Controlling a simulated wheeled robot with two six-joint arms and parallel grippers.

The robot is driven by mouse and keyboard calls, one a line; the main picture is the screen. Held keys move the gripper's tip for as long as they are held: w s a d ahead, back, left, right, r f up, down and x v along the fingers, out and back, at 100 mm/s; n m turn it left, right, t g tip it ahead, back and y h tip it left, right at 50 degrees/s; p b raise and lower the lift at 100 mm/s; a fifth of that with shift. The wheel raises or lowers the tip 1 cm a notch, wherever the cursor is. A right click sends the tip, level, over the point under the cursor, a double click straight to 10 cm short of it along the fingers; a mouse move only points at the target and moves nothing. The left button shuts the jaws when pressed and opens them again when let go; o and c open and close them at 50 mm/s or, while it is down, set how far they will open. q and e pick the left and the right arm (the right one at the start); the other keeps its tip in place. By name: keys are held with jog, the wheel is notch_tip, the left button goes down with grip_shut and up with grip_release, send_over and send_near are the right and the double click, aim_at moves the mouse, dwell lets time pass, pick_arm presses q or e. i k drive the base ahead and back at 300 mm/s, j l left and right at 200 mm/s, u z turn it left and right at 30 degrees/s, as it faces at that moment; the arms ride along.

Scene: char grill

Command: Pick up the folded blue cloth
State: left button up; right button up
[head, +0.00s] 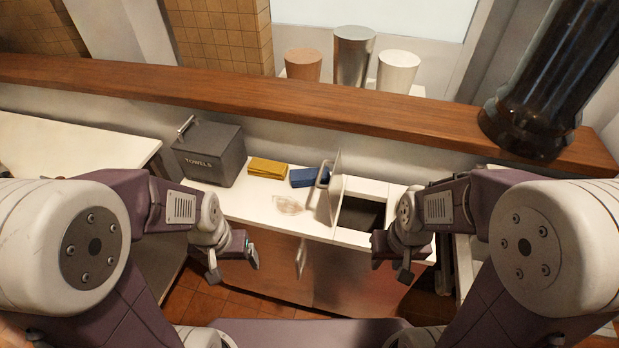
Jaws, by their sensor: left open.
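The folded blue cloth (303,178) lies on the white counter (245,204) toward its back, just left of an upright panel that may hide its right end. My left gripper (238,263) is open, in front of the counter, nearer to me and left of the blue cloth, not touching it. My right gripper (392,262) hangs in front of the counter's right part, right of the blue cloth and apart from it. Its fingers are too small and dark to tell whether they are open.
A folded yellow cloth (268,168) lies left of the blue one, beside a grey TOWELS box (210,155). A clear round object (288,205) stands in front. The upright panel (331,192) with a handle adjoins a dark opening (359,214). A wooden ledge (250,115) runs behind.

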aim_at(306, 177)
jog(key=i+j, duration=0.15)
jog(key=j, duration=0.2)
jog(key=i+j, duration=0.2)
jog(key=j, duration=0.15)
jog(key=i+j, duration=0.15)
jog(key=j, duration=0.25)
jog(key=u, duration=0.05)
